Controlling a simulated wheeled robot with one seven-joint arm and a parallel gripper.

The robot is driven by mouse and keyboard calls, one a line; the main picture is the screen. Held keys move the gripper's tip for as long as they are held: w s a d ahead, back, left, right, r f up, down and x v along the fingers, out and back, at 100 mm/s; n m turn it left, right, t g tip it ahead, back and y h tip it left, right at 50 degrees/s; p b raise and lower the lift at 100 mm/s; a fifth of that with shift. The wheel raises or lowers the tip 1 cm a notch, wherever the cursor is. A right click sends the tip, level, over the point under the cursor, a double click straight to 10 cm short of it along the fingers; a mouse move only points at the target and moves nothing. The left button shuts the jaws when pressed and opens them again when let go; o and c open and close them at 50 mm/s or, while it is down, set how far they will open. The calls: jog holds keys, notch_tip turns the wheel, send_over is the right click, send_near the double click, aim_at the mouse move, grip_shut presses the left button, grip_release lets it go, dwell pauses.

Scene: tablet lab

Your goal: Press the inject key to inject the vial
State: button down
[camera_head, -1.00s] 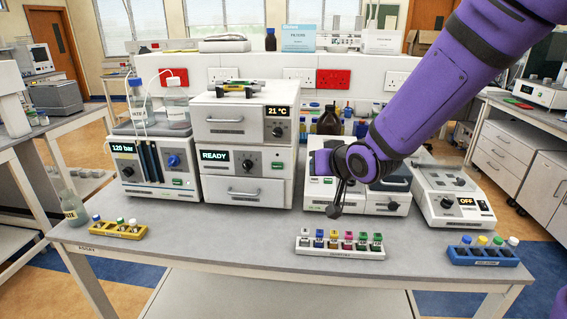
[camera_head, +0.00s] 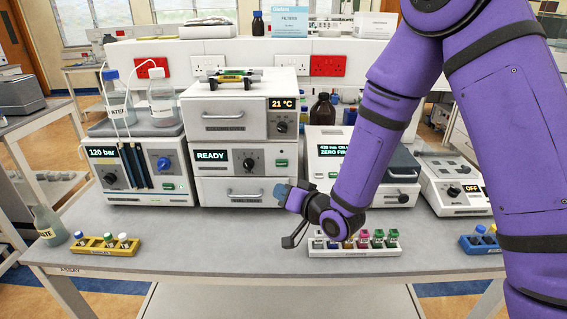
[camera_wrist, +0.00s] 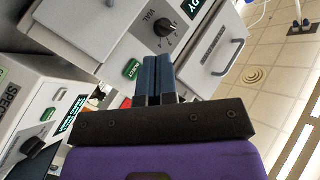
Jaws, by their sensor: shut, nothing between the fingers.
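The middle unit (camera_head: 220,168) of the white instrument stack reads READY and has a black knob (camera_head: 250,163). Right of the knob is a small green key (camera_head: 282,163). In the wrist view the knob marked VIAL (camera_wrist: 165,30) and the green key (camera_wrist: 132,69) show sideways; the key's lettering is hard to read. My gripper (camera_head: 281,190) is in front of the stack's right edge, a little below the green key. Its two blue fingers (camera_wrist: 160,72) are shut with nothing between them, and in the wrist view they appear beside the key. Contact cannot be seen. No vial shows inside the unit.
A spectrometer (camera_head: 335,140) stands right of the stack, partly behind my arm. A pump unit (camera_head: 137,165) reading 120 bar stands left. A white rack of colour-capped vials (camera_head: 385,249) lies below my gripper. A yellow rack (camera_head: 92,248) is at left; bench between is clear.

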jog(key=shift+w, duration=0.15)
jog(key=w, duration=0.8)
jog(key=shift+w+d, duration=0.15)
jog(key=shift+w, duration=0.1)
dwell(2.2)
jog(key=shift+w, duration=0.4)
jog(key=shift+w, duration=0.4)
dwell(0.8)
jog(key=shift+s, duration=0.8)
jog(key=shift+s, duration=2.5)
